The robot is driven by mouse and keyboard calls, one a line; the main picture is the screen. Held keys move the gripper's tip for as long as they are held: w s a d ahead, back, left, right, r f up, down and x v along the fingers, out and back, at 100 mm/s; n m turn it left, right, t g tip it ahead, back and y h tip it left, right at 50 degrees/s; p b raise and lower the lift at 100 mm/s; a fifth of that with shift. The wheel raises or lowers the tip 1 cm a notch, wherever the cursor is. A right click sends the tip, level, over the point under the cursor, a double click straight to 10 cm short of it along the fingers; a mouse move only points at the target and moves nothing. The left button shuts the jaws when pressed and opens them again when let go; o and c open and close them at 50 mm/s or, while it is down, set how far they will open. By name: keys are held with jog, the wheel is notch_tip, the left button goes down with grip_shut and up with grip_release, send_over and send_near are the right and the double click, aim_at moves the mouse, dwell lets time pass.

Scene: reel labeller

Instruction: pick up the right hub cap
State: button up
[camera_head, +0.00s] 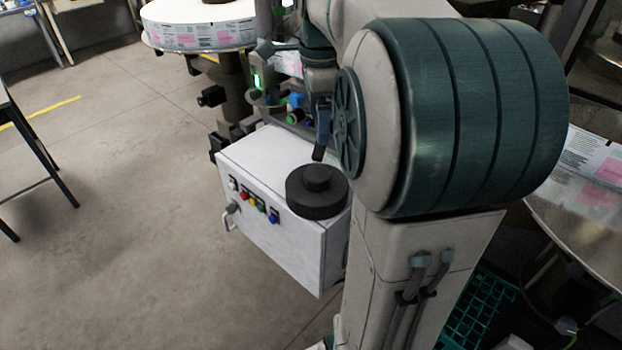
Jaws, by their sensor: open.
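A black round hub cap (317,197) with a raised knob lies flat on the front right of the white control box (270,160). Another dark round piece (214,1) is cut off by the top edge, on the left reel. I cannot tell from this view alone which one the task calls right. My gripper (319,152) points down just behind and above the cap on the box. A dark finger shows; the other is not clear. It is open, with nothing seen in it. My arm hides what is behind it.
The white box has coloured buttons and a handle on its front. The left label reel (200,36) stands behind; the right reel (590,185) is partly hidden by my arm. A green crate (480,308) sits low at right.

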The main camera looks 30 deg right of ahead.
send_over(317, 173)
jog(key=f, duration=0.8)
jog(key=shift+w+d, duration=0.2)
jog(key=shift+w, duration=0.05)
jog(key=f, duration=0.4)
jog(key=shift+s+a, duration=0.2)
jog(key=shift+s, duration=0.15)
jog(key=shift+f, duration=0.55)
jog(key=shift+w, duration=0.1)
jog(key=c, duration=1.3)
